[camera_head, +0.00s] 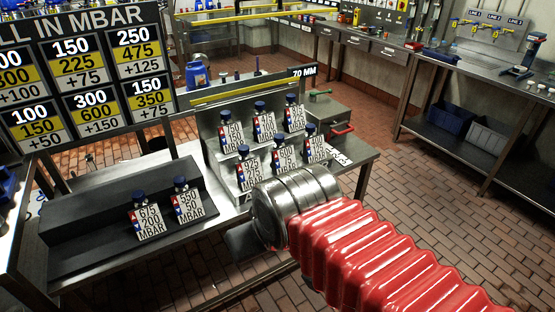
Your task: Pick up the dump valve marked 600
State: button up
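The dump valve whose label appears to read 600 (285,162) stands upright in the front row of a stepped metal rack (222,181), in the middle of that row. It has a dark blue cap and a white label plate. A valve that seems marked 925 (248,174) is to its left, and another valve (315,148) is to its right. My arm, with a red bellows and a steel end, reaches in from the lower right. My gripper (243,241) shows only as a dark part beside the steel end, in front of and below the rack. Its fingers are hidden.
Several more valves stand in the rack's back row. Two valves, marked 675 (149,219) and 550 (187,202), stand on a black stepped stand (85,245) at left. A number board (85,75) is behind it. A red-handled part (340,131) lies right of the rack.

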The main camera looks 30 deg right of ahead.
aim_at(283, 158)
jog(key=z, duration=0.05)
jog(key=i, duration=1)
jog(key=u, duration=0.05)
